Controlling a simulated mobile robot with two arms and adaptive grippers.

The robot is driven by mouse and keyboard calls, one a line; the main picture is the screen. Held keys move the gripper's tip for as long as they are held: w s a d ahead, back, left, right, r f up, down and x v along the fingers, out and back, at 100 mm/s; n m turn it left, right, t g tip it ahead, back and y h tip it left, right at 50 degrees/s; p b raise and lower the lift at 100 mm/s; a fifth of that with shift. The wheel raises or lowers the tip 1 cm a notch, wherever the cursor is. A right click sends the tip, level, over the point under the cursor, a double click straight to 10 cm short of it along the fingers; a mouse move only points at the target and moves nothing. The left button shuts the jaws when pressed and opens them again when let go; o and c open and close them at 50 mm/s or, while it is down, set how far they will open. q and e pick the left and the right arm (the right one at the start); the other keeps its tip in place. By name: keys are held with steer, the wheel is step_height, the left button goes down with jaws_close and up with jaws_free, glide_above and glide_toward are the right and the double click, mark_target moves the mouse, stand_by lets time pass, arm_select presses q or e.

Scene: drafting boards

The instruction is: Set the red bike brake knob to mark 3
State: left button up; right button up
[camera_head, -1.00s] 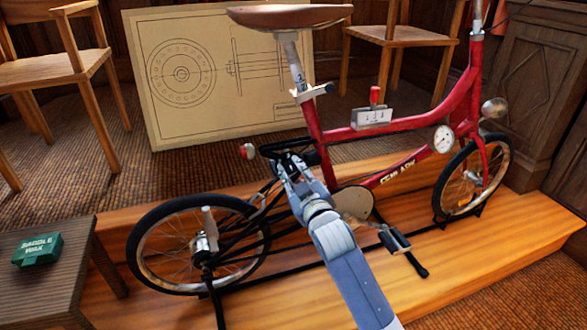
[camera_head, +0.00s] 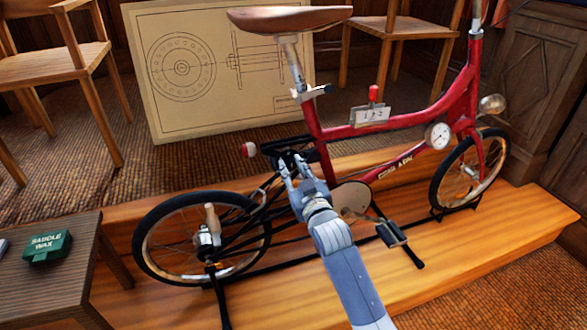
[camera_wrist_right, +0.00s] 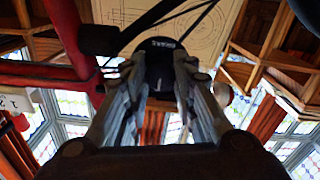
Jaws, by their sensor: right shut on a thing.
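The red brake knob (camera_head: 374,93) stands upright on a small pale plate (camera_head: 371,116) with number marks, on the red bike's (camera_head: 400,167) frame tube. I cannot read which mark it is at. In the right wrist view the plate (camera_wrist_right: 15,100) and the red knob (camera_wrist_right: 20,122) show at the left edge, outside the fingers. My right gripper (camera_head: 290,168) is behind and below the saddle, at the bike's black rear part, well left of the knob. In the wrist view its fingers (camera_wrist_right: 160,85) are shut on a black part (camera_wrist_right: 160,62). My left gripper is not in view.
The bike stands on a wooden platform (camera_head: 470,250). A drawing board (camera_head: 215,65) leans behind it, between wooden chairs. A green saddle wax box (camera_head: 47,247) lies on a side table (camera_head: 60,285) at left. A dial gauge (camera_head: 438,136) sits right of the plate.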

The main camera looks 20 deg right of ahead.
steer(key=o, duration=1.1)
steer(key=shift+c, duration=0.2)
steer(key=shift+s+a+f, duration=0.3)
steer(key=shift+s+f, duration=0.35)
steer(key=shift+f, duration=0.1)
steer(key=s, duration=0.3)
steer(key=s+r, duration=0.1)
steer(key=s, duration=0.3)
steer(key=s+d, duration=0.1)
steer(key=s, duration=0.2)
steer(key=shift+s+r, duration=0.25)
steer(key=shift+s, duration=0.1)
